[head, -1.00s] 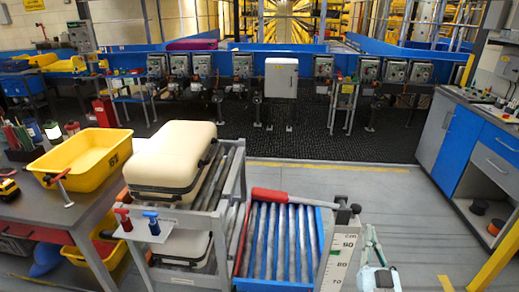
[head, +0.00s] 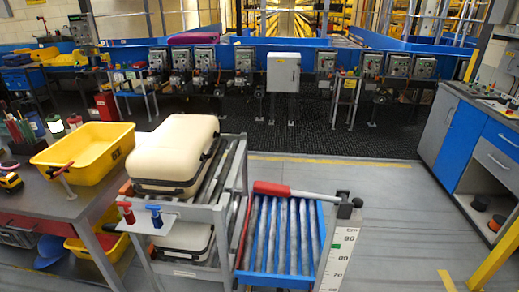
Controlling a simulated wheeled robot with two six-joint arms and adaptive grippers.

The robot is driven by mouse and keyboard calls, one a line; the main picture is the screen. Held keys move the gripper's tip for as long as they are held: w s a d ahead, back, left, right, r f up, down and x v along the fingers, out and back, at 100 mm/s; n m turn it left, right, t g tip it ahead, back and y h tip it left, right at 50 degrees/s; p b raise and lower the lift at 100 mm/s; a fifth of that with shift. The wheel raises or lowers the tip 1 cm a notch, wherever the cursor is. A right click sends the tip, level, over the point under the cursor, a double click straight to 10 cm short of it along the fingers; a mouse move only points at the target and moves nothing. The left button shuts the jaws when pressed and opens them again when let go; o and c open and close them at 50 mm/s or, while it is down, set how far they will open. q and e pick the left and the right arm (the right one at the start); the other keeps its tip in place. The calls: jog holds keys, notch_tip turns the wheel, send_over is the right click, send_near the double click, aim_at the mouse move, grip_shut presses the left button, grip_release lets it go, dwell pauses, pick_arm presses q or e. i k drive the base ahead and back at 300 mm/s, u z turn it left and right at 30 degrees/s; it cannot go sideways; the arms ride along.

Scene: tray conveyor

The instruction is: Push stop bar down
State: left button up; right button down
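The stop bar (head: 305,193) lies across the far end of the blue roller tray conveyor (head: 246,276). It has a thick red grip (head: 271,188) at its left end and a thin grey rod running right to a dark-topped post (head: 345,205). The bar looks nearly level, tilting slightly down to the right, above the grey rollers. Neither of my grippers shows in the head view.
A grey rack (head: 222,217) with cream cases (head: 176,149) stands left of the conveyor. A height scale (head: 337,261) stands at its right. A yellow bin (head: 82,154) sits on the left table. The floor to the right is clear.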

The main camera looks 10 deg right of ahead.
aim_at(235, 284)
jog(key=k, duration=0.65)
jog(key=u, duration=0.4)
jog(key=i, duration=1.6)
jog(key=z, duration=0.55)
